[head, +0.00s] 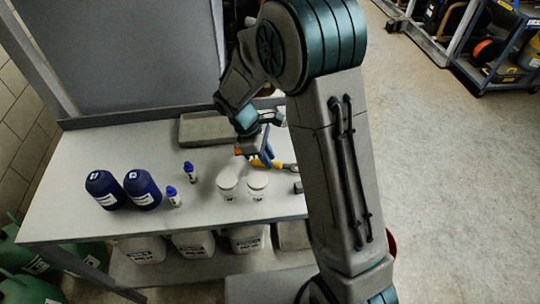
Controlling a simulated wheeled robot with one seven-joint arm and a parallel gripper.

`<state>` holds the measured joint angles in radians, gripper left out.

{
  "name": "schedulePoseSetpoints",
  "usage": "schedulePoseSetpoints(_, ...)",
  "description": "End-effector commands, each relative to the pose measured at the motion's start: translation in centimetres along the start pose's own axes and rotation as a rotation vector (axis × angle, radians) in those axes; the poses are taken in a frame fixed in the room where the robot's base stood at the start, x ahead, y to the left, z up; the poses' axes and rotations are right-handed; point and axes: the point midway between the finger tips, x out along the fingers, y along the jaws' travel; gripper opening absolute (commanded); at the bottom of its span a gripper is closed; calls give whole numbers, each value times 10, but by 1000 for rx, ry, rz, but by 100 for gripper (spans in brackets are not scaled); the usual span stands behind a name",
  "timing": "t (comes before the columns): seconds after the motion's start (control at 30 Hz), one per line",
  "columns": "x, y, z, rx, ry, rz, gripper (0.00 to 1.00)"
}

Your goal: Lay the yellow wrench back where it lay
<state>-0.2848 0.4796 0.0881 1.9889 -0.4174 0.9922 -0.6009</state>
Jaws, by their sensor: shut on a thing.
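The yellow wrench (277,165) is just below my gripper (262,152), over the back right part of the white tabletop (215,214). My gripper points down and is shut on the wrench. Blue finger parts cover the wrench's middle. The wrench is close to the tabletop; I cannot tell whether it touches it. Its right end comes near my large arm link, which hides the table's right side.
A grey tray (206,128) lies at the back. Two white-capped jars (228,183) stand in front of the gripper. Small blue-capped bottles (190,172) and large dark blue bottles (143,188) stand left. White containers (194,243) fill the lower shelf. Clear tabletop lies between tray and jars.

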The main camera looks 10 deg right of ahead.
Motion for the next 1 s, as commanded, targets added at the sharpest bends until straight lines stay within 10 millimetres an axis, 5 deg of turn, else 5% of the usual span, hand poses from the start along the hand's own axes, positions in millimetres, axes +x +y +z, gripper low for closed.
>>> schedulePoseSetpoints(0.23,0,0,0,0,0,0,0)
schedulePoseSetpoints(0.27,0,0,0,0,0,0,22)
schedulePoseSetpoints(0.37,0,0,0,0,0,0,45)
schedulePoseSetpoints(0.73,-6,0,-1,0,1,1,45)
schedulePoseSetpoints(1.0,-59,0,-1,1,3,5,45)
